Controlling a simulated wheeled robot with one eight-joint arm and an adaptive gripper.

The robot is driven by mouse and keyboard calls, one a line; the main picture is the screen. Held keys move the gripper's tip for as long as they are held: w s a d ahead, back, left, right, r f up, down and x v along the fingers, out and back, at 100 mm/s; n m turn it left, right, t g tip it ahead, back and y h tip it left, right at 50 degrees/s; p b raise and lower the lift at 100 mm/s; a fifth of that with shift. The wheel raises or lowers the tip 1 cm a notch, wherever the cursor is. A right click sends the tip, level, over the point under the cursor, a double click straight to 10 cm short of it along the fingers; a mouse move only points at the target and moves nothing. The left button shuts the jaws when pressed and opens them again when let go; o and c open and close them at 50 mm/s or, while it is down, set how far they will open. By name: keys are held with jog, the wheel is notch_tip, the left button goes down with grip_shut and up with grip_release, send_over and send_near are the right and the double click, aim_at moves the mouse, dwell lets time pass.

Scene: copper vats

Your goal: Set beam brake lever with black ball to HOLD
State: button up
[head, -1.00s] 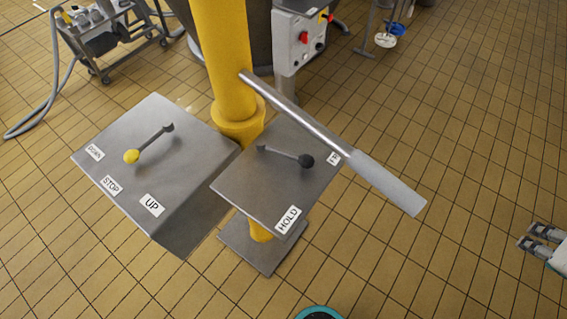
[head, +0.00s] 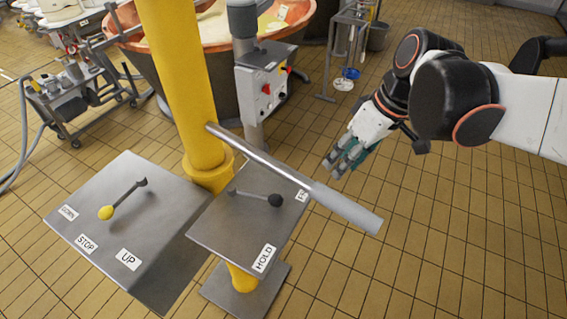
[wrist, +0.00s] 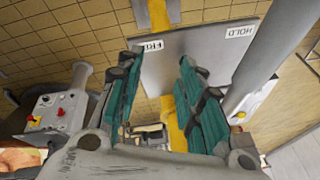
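The beam brake lever (head: 255,197) is a thin grey arm with a black ball (head: 275,200) at its right end, on a grey metal plate (head: 225,235). The ball points towards the partly hidden label at the plate's right corner, away from the HOLD label (head: 264,258) at the front. The wrist view shows the HOLD label (wrist: 240,32) and another label (wrist: 153,45) reading FR; the lever is not clear there. My gripper (head: 335,168) is open and empty, right of the plate and apart from it. Its teal-padded fingers (wrist: 160,85) are spread in the wrist view.
A grey bar (head: 300,180) slants from the yellow post (head: 180,90) over the plate's right edge. A second lever with a yellow ball (head: 106,212) stands on the left plate, with UP and STOP labels. A control box (head: 262,85) and copper vat stand behind. Tiled floor is clear at right.

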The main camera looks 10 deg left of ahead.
aim_at(280, 196)
jog(key=w+a+f+n+g+y, duration=0.1)
jog(key=w+a+f+n+g, duration=0.1)
jog(key=w+a+n+g, duration=0.35)
jog(key=shift+n+t+y, duration=0.3)
jog(key=shift+n+t, duration=0.05)
jog(key=shift+t, duration=0.4)
jog(key=b+x, duration=0.1)
jog(key=x, duration=0.4)
jog(key=s+b+x, duration=0.1)
jog(key=x, duration=0.4)
jog(key=a+r+b+x, duration=0.1)
jog(key=x, duration=0.4)
jog(key=shift+s+a+f, duration=0.1)
jog(key=shift+s+f, duration=0.15)
jog(key=shift+s, duration=0.05)
jog(key=shift+c, duration=0.4)
